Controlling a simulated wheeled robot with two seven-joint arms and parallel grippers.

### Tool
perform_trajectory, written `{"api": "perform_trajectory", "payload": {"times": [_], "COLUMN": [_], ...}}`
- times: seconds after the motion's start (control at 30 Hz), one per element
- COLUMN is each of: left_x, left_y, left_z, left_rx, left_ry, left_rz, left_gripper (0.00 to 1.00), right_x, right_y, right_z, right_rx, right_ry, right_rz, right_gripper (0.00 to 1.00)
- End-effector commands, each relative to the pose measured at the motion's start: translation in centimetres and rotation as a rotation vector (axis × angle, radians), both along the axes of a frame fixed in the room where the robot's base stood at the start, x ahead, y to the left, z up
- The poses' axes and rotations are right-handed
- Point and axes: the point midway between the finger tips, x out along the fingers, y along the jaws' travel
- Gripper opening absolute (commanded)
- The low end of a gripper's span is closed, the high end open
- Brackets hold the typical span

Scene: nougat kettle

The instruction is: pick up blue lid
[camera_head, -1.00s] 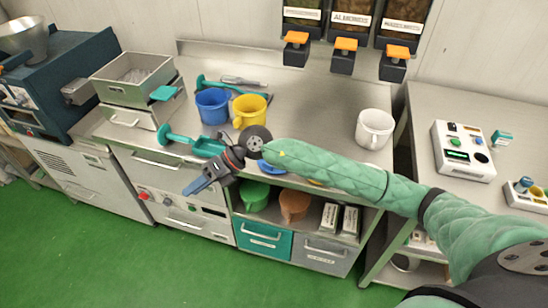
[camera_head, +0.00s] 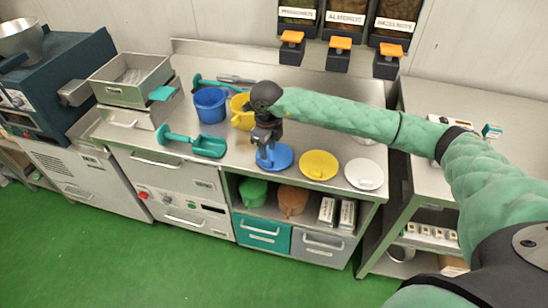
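The blue lid (camera_head: 281,160) lies on the steel counter near its front edge, left of a yellow lid. My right gripper (camera_head: 266,153) points down over the blue lid, its fingertips at or just above the lid's middle. The fingers hide part of the lid and its knob. I cannot tell whether they touch the knob or how far apart they are. My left gripper is not in view.
A yellow lid (camera_head: 319,165) and a white lid (camera_head: 364,174) lie to the right. A blue mug (camera_head: 211,106) and a yellow mug (camera_head: 241,119) stand behind left. A teal scoop (camera_head: 208,146) lies left. Dispensers (camera_head: 339,53) hang at the back.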

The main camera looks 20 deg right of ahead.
Motion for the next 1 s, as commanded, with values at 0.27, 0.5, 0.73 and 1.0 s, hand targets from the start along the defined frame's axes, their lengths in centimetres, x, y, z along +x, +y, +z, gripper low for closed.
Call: {"api": "perform_trajectory", "payload": {"times": [0.27,0.5,0.73,1.0], "left_x": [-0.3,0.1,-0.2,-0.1], "left_y": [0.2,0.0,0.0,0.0], "left_z": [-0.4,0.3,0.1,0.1], "left_rx": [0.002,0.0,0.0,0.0], "left_ry": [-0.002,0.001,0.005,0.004], "left_rz": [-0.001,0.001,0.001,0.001], "left_gripper": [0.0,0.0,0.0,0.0], "right_x": [-0.5,-0.4,-0.4,-0.4], "right_y": [-0.3,-0.2,-0.2,-0.2], "right_z": [-2.8,-5.0,-5.0,-5.0], "right_rx": [0.0,0.002,0.002,0.002], "right_ry": [0.003,0.001,0.001,0.001], "right_rz": [0.0,0.001,0.001,0.001], "right_gripper": [0.36,0.36,0.25,0.0]}}
